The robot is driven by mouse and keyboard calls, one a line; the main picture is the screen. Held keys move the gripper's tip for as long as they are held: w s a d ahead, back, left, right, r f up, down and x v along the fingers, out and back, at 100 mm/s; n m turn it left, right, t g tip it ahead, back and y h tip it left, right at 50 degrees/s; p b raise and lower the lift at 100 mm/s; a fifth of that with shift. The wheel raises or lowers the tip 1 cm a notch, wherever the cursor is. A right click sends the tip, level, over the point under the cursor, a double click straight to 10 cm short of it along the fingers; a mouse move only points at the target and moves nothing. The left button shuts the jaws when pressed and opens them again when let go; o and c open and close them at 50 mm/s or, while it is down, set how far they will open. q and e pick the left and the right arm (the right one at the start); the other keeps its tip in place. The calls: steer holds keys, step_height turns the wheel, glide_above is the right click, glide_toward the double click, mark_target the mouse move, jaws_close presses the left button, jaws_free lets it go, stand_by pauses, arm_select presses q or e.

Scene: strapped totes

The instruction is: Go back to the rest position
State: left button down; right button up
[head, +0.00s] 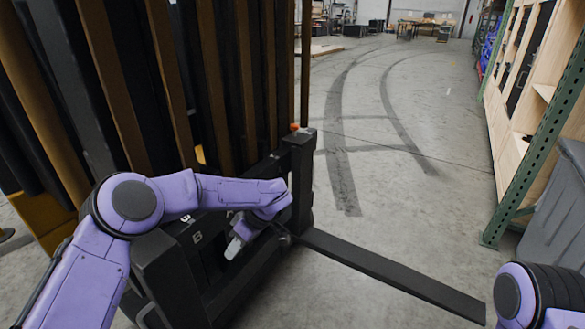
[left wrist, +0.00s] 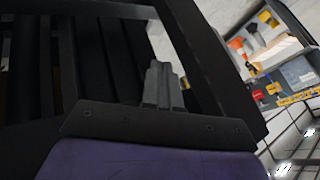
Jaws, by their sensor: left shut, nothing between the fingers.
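My left gripper (head: 238,243) hangs at the end of my bent purple left arm, in front of the black carriage of a forklift-like machine (head: 300,185). Its grey fingers also show in the left wrist view (left wrist: 162,82), closed together with nothing between them. In the head view it overlaps the dark frame; I cannot tell whether it touches. Of my right arm only a purple link shows at the lower right; the right gripper is out of view. No totes are recognisable in the head view.
A black fork (head: 395,275) sticks out low over the concrete floor to the right. A green rack post (head: 530,150) and a grey bin (head: 560,205) stand at the right. The floor (head: 400,110) beyond is open. The left wrist view shows a shelf with assorted items (left wrist: 280,60).

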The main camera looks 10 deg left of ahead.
arm_select(q)
steer(key=s+a+f+m+t+y, duration=0.2)
steer(key=s+f+t, duration=0.1)
steer(key=f+t, duration=0.85)
steer(key=s+f+m+g+h, duration=0.2)
steer(key=s+f+m, duration=0.1)
steer(key=s, duration=1.2)
steer(key=s+a+f+m+g+h, duration=0.1)
steer(key=s+f, duration=0.5)
steer(key=s, duration=0.9)
steer(key=m+g+h, duration=0.1)
steer(key=m+h, duration=0.1)
steer(key=shift+a+m+p, duration=0.3)
steer(key=shift+p, duration=0.05)
steer(key=shift+s+g, duration=0.15)
steer(key=shift+g, duration=0.1)
